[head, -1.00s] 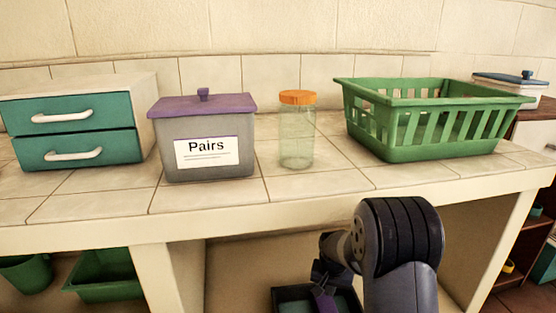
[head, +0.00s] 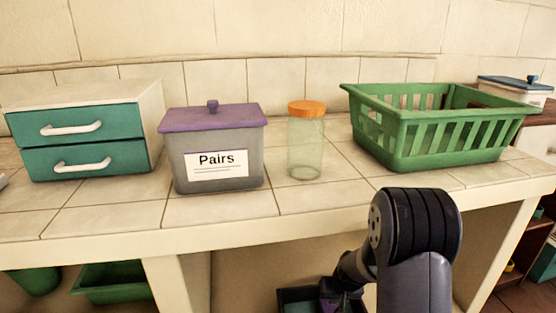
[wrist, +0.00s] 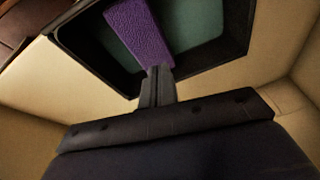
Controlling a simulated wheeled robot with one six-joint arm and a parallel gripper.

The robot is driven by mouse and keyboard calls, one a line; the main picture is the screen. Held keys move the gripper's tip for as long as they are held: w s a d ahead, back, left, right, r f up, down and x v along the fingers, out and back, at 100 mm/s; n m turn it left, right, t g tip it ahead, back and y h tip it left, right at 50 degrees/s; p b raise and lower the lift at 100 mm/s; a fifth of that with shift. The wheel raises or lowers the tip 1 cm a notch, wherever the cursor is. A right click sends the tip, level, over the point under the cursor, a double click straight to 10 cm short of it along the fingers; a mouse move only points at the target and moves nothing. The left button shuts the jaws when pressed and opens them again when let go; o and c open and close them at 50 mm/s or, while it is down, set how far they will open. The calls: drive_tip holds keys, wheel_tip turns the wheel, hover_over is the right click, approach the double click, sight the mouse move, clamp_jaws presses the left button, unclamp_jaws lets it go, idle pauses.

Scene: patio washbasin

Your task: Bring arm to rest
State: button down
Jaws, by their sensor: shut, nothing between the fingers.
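My arm is folded low in front of the counter in the head view, with my gripper (head: 335,292) mostly hidden behind an arm link. In the wrist view my gripper (wrist: 157,80) is shut, its fingers together and empty. Just beyond the fingertips is a purple textured piece (wrist: 140,30), over or in a dark-rimmed tray (wrist: 92,62) with a teal inside. I cannot tell if the fingertips touch the purple piece. The tray also shows below the counter in the head view (head: 290,298).
On the tiled counter (head: 120,215) stand a teal drawer unit (head: 80,142), a grey box labelled Pairs (head: 215,170) with purple lid, an orange-lidded jar (head: 306,145) and a green basket (head: 435,130). Green bins (head: 112,282) are below left. A shelf (head: 535,215) is at right.

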drive_tip(key=shift+s+d+n+t+p, duration=0.4)
drive_tip(key=shift+s+d+n+p, duration=0.2)
drive_tip(key=shift+s+n, duration=0.1)
